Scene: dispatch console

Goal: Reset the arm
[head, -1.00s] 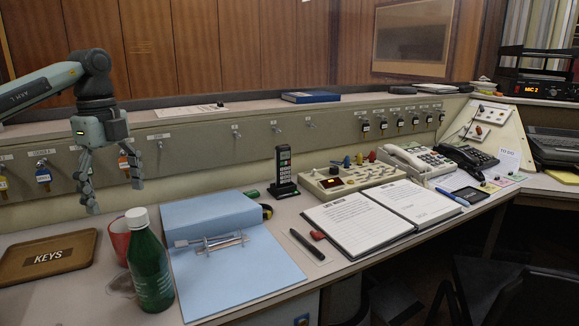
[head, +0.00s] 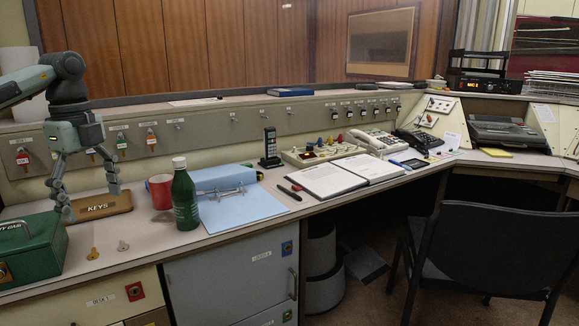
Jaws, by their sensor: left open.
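My left arm comes in from the left, and my left gripper (head: 92,205) hangs over the desk with its fingers pointing down. The two fingers are spread apart and I see nothing held between them. The fingertips are in front of the tan KEYS tray (head: 106,203), and one finger overlaps the area near the green cash box (head: 32,250). Whether they touch anything I cannot tell. My right gripper is not in view.
A green bottle (head: 186,198) and red mug (head: 161,191) stand right of the tray. Two small keys (head: 93,254) lie in front. A blue folder (head: 240,208), open binder (head: 327,179) and phones (head: 374,141) lie further right. A black chair (head: 490,250) stands at the desk.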

